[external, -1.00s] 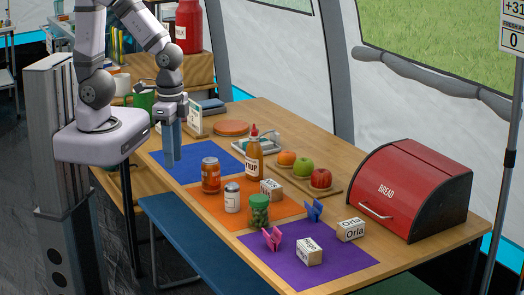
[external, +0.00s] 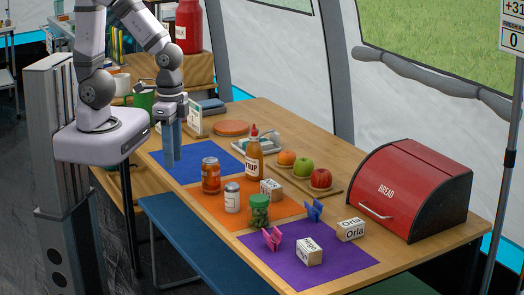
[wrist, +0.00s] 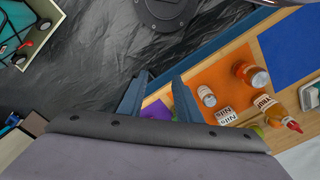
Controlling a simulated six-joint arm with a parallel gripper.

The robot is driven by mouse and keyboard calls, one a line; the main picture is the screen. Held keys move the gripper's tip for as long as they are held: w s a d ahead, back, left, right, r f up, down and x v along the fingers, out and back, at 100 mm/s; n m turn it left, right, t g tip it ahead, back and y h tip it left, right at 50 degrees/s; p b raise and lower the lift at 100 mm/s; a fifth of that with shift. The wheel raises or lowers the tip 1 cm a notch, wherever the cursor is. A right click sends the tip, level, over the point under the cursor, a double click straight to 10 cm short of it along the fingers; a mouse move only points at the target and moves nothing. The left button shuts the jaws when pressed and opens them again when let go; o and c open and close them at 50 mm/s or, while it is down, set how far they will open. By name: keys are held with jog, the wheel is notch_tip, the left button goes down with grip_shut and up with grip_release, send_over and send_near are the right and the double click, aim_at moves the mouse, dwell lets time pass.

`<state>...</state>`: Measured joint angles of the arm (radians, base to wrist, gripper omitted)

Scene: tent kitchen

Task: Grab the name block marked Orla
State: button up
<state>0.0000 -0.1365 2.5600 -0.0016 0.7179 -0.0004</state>
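The Orla block (external: 351,230) is a white and wooden block with "Orla" in black on its top and side. It sits at the right edge of the purple mat (external: 335,269), in front of the bread box; I cannot tell whether it overlaps the mat. My gripper (external: 172,157) points down over the far left of the table, near the blue mat, well away from the block. Its two blue fingers stand apart and empty, as the wrist view (wrist: 158,80) also shows. The Orla block is not in the wrist view.
The Hugo block (external: 309,251) and pink and blue folded figures (external: 272,238) are by the purple mat. The Nils block (external: 271,189), syrup bottle (external: 254,160) and jars (external: 211,174) stand on the orange mat. The red bread box (external: 410,190) is behind Orla.

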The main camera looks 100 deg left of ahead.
jog(key=shift+o, duration=0.6)
jog(key=o, duration=1.2)
jog(key=shift+c, duration=0.2)
jog(key=m+t+h+b, duration=0.45)
jog(key=m+b, duration=0.25)
jog(key=b, duration=0.7)
send_near(351, 222)
notch_tip(351, 222, down, 2)
jog(key=d, duration=0.2)
jog(key=shift+w+a+f+t+y, duration=0.15)
jog(key=shift+w+f+t+y, duration=0.15)
jog(key=shift+t+y, duration=0.15)
jog(key=shift+p+x, duration=1.1)
jog(key=shift+x, duration=2.5)
